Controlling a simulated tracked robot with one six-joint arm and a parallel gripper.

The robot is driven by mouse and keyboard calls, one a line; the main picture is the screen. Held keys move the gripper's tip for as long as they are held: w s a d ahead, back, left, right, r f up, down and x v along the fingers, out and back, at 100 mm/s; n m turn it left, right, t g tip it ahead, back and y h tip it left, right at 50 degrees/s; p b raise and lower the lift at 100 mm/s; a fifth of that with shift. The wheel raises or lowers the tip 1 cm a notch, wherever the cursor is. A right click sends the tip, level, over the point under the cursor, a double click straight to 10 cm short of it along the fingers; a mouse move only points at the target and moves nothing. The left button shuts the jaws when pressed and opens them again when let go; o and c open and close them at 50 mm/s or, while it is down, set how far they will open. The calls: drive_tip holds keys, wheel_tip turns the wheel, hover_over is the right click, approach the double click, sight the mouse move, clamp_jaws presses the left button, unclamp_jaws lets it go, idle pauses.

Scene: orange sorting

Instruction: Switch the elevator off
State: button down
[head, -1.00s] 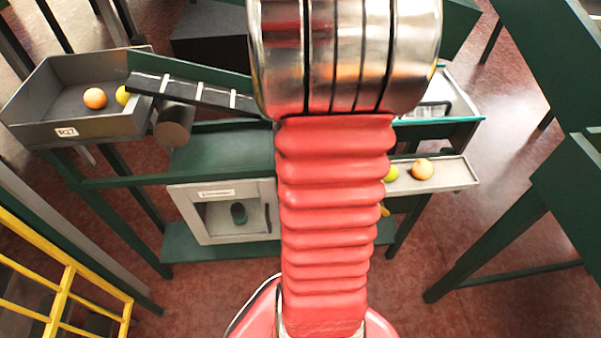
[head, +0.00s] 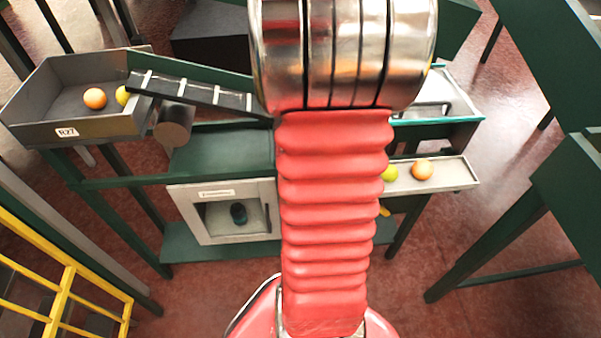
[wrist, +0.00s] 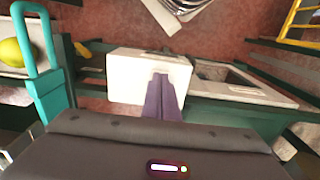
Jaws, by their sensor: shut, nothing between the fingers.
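A pale grey control box (head: 192,216) with a label on top and a square opening stands under the sorting line in the head view. A dark round knob (head: 238,213) shows inside the opening. In the wrist view the box frame (wrist: 262,93) is at the right, seen upside down, with its dark opening partly in view. A white panel (wrist: 125,75) stands beside it. My gripper (wrist: 163,78) is shut and empty, its purple fingers in front of the white panel. I cannot tell whether they touch it. In the head view my arm hides the gripper.
A grey bin (head: 50,95) holds an orange and a yellow fruit at the left, by a dark conveyor (head: 190,92). A tray (head: 450,174) with fruit is at the right. A teal handle (wrist: 38,60) shows in the wrist view. Yellow railing (head: 60,285) stands lower left.

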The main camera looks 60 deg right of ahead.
wheel_tip(320, 180, up, 7)
idle(1.1)
idle(0.5)
drive_tip(key=shift+s+a+f, duration=0.15)
drive_tip(key=shift+a+f, duration=0.05)
drive_tip(key=shift+f, duration=0.1)
drive_tip(key=w+a+r+n+t, duration=0.1)
drive_tip(key=a+r+n, duration=0.4)
drive_tip(key=a, duration=1)
drive_tip(key=w+a+r+n+t, duration=0.2)
drive_tip(key=a+r+n+t, duration=0.2)
drive_tip(key=a, duration=1.1)
wheel_tip(320, 180, up, 3)
drive_tip(key=shift+a+r+n+t, duration=0.2)
drive_tip(key=shift+a+n+t, duration=0.1)
drive_tip(key=shift+a+n, duration=0.1)
drive_tip(key=shift+d, duration=0.1)
